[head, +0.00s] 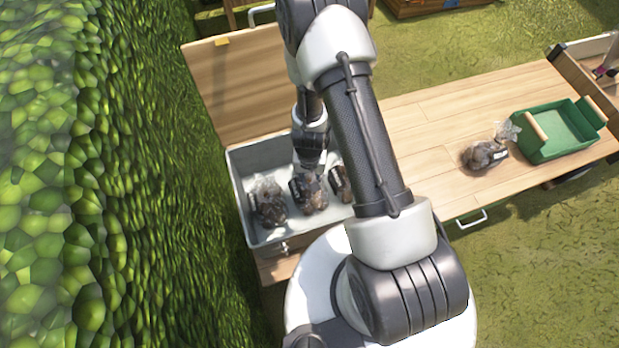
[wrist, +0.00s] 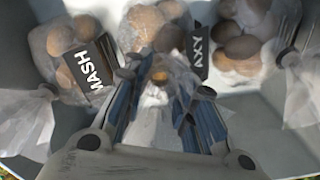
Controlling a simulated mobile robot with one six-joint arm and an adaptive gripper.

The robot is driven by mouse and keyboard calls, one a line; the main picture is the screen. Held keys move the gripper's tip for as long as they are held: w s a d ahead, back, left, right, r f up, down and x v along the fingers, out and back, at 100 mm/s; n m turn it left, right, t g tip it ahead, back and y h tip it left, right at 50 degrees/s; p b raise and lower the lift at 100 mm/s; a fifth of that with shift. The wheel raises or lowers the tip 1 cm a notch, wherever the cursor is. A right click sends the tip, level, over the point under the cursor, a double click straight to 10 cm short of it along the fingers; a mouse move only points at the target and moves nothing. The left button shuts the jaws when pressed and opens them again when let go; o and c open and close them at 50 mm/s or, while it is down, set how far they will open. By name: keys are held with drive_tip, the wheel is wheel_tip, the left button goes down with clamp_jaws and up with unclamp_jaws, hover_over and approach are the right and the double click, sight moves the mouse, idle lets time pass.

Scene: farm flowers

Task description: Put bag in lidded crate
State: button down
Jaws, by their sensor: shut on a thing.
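The lidded crate (head: 240,180) is a grey bin at the left end of the wooden table, with its wooden lid (head: 240,85) standing open at the back. My gripper (head: 311,166) is down inside the crate, shut on the neck of a clear bag of potatoes (head: 309,193). In the wrist view my gripper (wrist: 160,95) pinches the clear plastic below the middle bag (wrist: 158,25). Another bag (head: 268,203) lies to its left in the crate and a third (head: 341,184) to its right, partly hidden by my arm. I cannot tell whether the held bag touches the crate floor.
A further bag (head: 485,153) lies on the table beside a green tray (head: 552,150) with wooden handles. A wooden box (head: 585,75) stands at the far right. A green hedge (head: 130,150) runs close along the crate's left side. The middle of the table is clear.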

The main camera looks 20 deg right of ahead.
drive_tip(key=c, duration=1.3)
unclamp_jaws()
wheel_tip(320, 180, up, 40)
drive_tip(key=w+a+n+t+y+p, duration=0.1)
drive_tip(key=w+a+n+t+p, duration=0.1)
drive_tip(key=p, duration=1.1)
drive_tip(key=s+r+n+t, duration=0.1)
drive_tip(key=s+r, duration=0.4)
drive_tip(key=s+d+r, duration=0.1)
drive_tip(key=s+r, duration=0.5)
drive_tip(key=s+d+r+n+t+h, duration=0.1)
drive_tip(key=s+r, duration=0.4)
drive_tip(key=s, duration=0.1)
drive_tip(key=shift+r+n+t, duration=0.3)
drive_tip(key=shift+r, duration=0.05)
drive_tip(key=shift+b, duration=0.3)
